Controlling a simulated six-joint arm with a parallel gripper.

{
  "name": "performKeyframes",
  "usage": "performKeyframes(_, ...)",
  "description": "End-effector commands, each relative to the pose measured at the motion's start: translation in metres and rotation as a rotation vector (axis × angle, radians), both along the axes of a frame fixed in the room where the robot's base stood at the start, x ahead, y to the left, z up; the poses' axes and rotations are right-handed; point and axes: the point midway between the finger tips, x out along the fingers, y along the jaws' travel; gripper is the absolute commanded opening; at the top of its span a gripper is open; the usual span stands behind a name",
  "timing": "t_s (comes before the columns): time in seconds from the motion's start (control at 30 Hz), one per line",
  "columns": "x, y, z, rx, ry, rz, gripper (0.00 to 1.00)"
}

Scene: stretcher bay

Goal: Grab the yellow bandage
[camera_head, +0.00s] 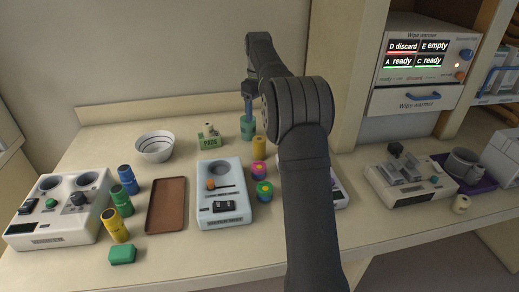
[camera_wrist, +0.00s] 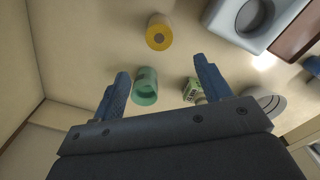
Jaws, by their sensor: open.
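A yellow bandage roll (camera_head: 259,147) stands on the counter just left of my arm. It also shows in the wrist view (camera_wrist: 158,32), upright, beyond my fingertips and apart from them. Another yellow roll (camera_head: 116,227) stands at the counter's front left. My gripper (camera_wrist: 161,67) is open, with its two blue fingers apart. A teal roll (camera_wrist: 145,87) shows between the fingers, nearer the left one. In the head view my gripper (camera_head: 247,108) is above the teal roll (camera_head: 247,129), partly hidden by my arm.
A small green box (camera_head: 209,137) and a white bowl (camera_head: 155,146) stand at the back. A grey-white device (camera_head: 225,205), a multicoloured roll (camera_head: 262,192) and a brown tray (camera_head: 167,206) are nearer the front. Another device is partly hidden behind my arm.

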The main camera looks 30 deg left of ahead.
Motion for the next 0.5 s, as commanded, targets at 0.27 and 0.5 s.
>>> performKeyframes(0.27,-0.001,0.000,-0.049,-0.002,0.004,-0.004,0.70)
performKeyframes(0.5,-0.001,0.000,-0.099,-0.002,0.004,-0.003,0.70)
